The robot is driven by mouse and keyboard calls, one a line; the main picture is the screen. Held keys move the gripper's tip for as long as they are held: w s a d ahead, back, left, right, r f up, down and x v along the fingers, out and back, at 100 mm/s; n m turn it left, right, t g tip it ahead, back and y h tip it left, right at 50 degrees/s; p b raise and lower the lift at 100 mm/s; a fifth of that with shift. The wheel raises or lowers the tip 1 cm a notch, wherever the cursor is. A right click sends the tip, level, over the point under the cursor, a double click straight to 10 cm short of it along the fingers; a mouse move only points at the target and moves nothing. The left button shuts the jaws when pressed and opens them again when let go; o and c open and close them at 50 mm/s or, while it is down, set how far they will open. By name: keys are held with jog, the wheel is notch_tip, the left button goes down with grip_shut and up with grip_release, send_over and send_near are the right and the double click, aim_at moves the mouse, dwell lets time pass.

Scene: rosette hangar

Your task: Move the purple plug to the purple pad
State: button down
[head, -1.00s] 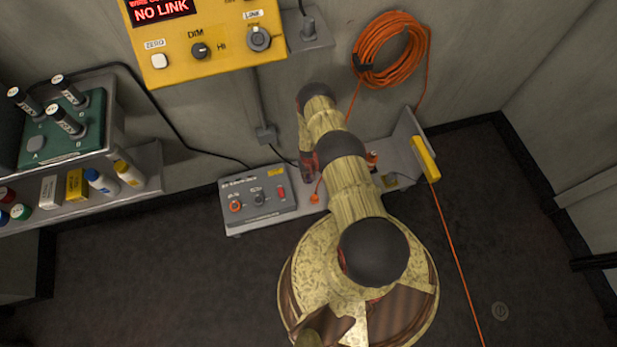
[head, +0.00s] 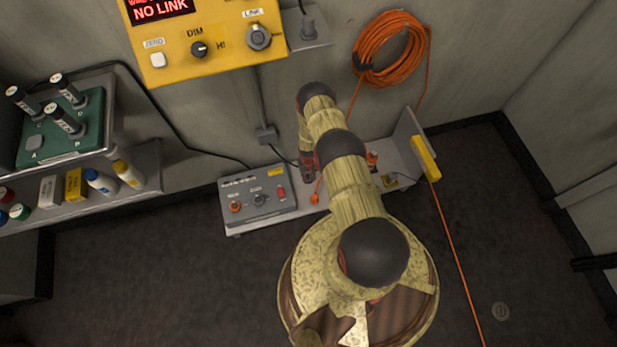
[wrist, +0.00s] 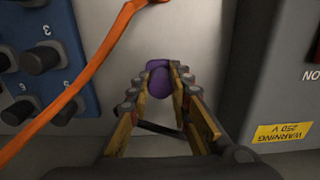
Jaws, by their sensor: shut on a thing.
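The purple plug (wrist: 160,83) shows in the wrist view between the two fingers of my gripper (wrist: 159,70), which is shut on it. Its far end is close to a pale grey surface; I cannot tell whether it touches. In the head view my gripper (head: 308,172) points down at the grey bench, just right of the grey switch box, and the plug cannot be made out there. I cannot make out the purple pad as a separate thing in either view; it may be hidden by the plug, gripper or arm.
In the wrist view a grey box (wrist: 285,85) with a warning label stands right, a blue panel (wrist: 40,50) with black knobs left, and an orange cable (wrist: 85,78) crosses close by. In the head view, the switch box (head: 258,200) and yellow-edged bracket (head: 425,158) flank my arm.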

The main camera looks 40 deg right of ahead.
jog(key=c, duration=1.6)
grip_release()
jog(key=shift+o, duration=0.2)
jog(key=shift+r, duration=3.7)
